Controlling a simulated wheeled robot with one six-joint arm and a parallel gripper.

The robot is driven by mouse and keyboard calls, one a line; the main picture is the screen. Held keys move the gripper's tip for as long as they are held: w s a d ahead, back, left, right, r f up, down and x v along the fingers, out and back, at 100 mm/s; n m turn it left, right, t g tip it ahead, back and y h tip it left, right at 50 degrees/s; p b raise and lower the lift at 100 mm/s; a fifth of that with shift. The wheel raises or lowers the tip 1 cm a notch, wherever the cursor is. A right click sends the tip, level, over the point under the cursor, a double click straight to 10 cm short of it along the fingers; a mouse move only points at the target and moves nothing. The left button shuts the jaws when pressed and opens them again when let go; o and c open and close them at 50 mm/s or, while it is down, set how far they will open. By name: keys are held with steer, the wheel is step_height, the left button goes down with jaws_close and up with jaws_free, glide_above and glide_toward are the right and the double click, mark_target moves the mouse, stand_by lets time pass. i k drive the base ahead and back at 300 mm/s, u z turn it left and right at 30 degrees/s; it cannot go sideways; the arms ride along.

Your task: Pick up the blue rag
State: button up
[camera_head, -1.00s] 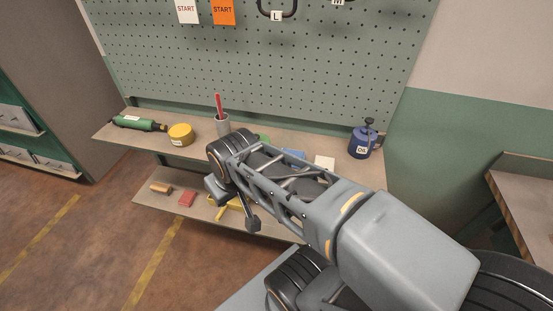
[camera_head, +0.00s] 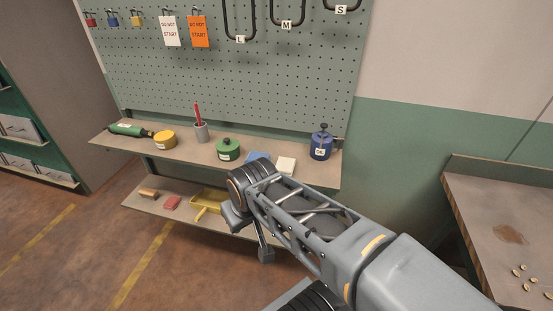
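My arm reaches in from the lower right, in front of the shelf. The fingers of my gripper cannot be made out, so I cannot tell whether it is open or shut.
A bench (camera_head: 480,215) stands right. Floor at left is clear.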

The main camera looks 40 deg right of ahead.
mark_target(253, 154)
steer(key=z, duration=0.65)
steer(key=i, duration=0.5)
steer(key=k, duration=0.5)
steer(key=u, duration=1.45)
steer(key=i, duration=2.1)
steer(key=z, duration=3.25)
